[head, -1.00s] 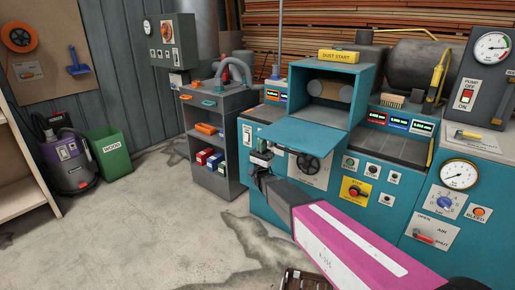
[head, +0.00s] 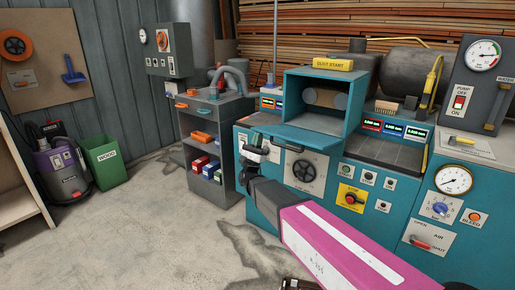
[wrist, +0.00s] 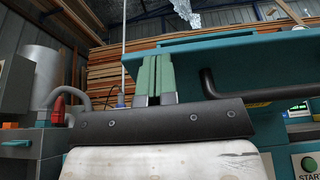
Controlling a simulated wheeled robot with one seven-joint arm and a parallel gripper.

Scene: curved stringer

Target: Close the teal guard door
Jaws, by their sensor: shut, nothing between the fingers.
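The teal guard door (head: 303,137) hangs open at the front of the teal machine housing, sticking out below its opening. In the wrist view the door (wrist: 235,42) spans the upper right, seen from below, with a dark bent bar (wrist: 209,84) under it. My gripper (head: 256,140) is near the door's left front corner. In the wrist view its green fingertips (wrist: 155,76) are pressed together, pointing up, empty, at the left end of the door's lower edge. Whether they touch the door I cannot tell.
A handwheel panel (head: 305,171) and a yellow stop-button plate (head: 351,197) are on the machine front below the door. A grey shelf cart (head: 215,150) stands to the left. The concrete floor (head: 150,225) in front is clear. A yellow dust-start sign (head: 333,63) tops the housing.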

